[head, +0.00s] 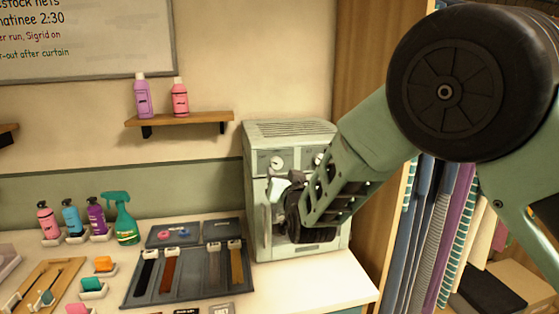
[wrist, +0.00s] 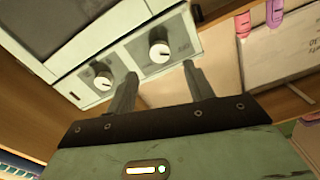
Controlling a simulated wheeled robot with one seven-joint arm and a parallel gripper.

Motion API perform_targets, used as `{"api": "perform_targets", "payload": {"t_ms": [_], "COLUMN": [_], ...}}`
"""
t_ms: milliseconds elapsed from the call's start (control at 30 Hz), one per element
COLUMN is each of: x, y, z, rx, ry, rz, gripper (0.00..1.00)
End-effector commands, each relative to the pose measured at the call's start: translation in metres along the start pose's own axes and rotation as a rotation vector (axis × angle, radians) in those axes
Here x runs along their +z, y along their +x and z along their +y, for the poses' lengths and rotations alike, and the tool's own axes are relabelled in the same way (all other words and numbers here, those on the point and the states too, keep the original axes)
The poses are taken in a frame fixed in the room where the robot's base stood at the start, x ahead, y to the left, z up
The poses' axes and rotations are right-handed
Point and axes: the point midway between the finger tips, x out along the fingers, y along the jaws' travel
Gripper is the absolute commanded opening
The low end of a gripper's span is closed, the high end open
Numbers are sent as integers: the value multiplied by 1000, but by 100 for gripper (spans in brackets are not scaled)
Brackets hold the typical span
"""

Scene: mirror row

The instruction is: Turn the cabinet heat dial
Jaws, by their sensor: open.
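The pale green cabinet (head: 257,225) stands on the counter by the wooden wall, with a dial panel across its upper front. A left dial (head: 278,162) and a right dial (head: 318,160) show there, the right one partly hidden by my arm. In the wrist view the left dial (wrist: 158,50) lies beyond the gap between my fingers, and the right dial (wrist: 102,78) is just left of the left finger. Their labels are too small to read. My gripper (wrist: 160,72) is open and empty, in front of the cabinet, with no visible contact with either dial.
A grey tray (head: 190,292) with several straps lies left of the cabinet. Spray and pump bottles (head: 124,220) stand farther left. A wooden shelf (head: 180,119) with two bottles hangs above. Hanging fabrics (head: 455,225) are at the right. The counter's front right corner (head: 345,290) is bare.

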Motion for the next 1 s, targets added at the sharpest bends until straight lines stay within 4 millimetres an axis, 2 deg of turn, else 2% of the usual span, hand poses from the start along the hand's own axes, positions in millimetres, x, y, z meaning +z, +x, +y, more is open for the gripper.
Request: {"api": "perform_targets", "payload": {"t_ms": [100, 300, 500, 767, 800, 933, 1000], "x": [-3, -2, -1, 0, 0, 0, 0], "y": [25, 52, 62, 63, 63, 63, 63], "z": [0, 0, 1, 1, 1, 0, 0], "rx": [2, 1, 1, 1, 1, 1, 1], "ry": [-1, 0, 0, 0, 0, 0, 0], "rz": [1, 1, 0, 0, 0, 0, 0], "gripper": [52, 52, 52, 52, 47, 11, 8]}}
